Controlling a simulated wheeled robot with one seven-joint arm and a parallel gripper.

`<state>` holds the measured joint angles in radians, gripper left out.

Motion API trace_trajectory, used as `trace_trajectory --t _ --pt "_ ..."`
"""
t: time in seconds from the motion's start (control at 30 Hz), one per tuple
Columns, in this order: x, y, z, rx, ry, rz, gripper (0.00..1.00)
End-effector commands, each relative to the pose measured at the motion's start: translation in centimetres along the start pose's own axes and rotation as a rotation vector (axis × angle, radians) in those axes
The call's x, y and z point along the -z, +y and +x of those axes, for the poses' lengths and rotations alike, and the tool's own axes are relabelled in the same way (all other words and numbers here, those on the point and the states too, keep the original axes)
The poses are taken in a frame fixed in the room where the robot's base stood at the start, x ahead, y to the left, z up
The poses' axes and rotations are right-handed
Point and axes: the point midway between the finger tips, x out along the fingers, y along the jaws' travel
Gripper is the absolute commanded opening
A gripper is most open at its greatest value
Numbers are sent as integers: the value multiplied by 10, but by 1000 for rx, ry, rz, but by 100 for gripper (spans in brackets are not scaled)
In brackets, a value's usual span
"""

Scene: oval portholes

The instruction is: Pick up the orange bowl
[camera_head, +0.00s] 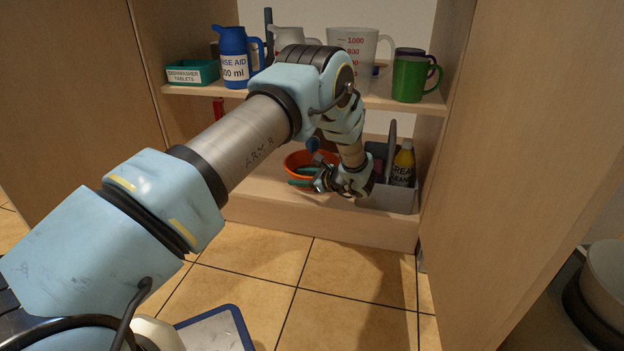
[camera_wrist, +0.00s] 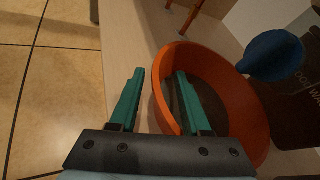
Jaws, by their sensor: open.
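The orange bowl (camera_head: 297,160) stands on the cabinet's lower shelf, partly hidden behind my gripper (camera_head: 303,177) in the head view. In the wrist view the orange bowl (camera_wrist: 244,108) fills the middle right, its near rim running between my fingers. My gripper (camera_wrist: 160,90) is open, with teal fingers. The left finger is outside the bowl's wall and the right finger reaches over its inside. I cannot tell whether either finger touches the wall.
A blue round-ended object (camera_wrist: 272,55) is close beside the bowl. The upper shelf (camera_head: 380,101) holds mugs and jugs above. Cabinet doors stand at both sides.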

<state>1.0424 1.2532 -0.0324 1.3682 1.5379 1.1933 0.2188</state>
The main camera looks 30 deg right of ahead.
Motion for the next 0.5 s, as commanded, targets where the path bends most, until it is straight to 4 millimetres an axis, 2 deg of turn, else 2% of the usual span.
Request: trace_trajectory --t 0.1,0.37,0.5 --pt "0 0 11 0 0 -2 47" --pt "-1 -1 12 1 0 -1 47" --pt "-1 -1 12 1 0 -1 32"
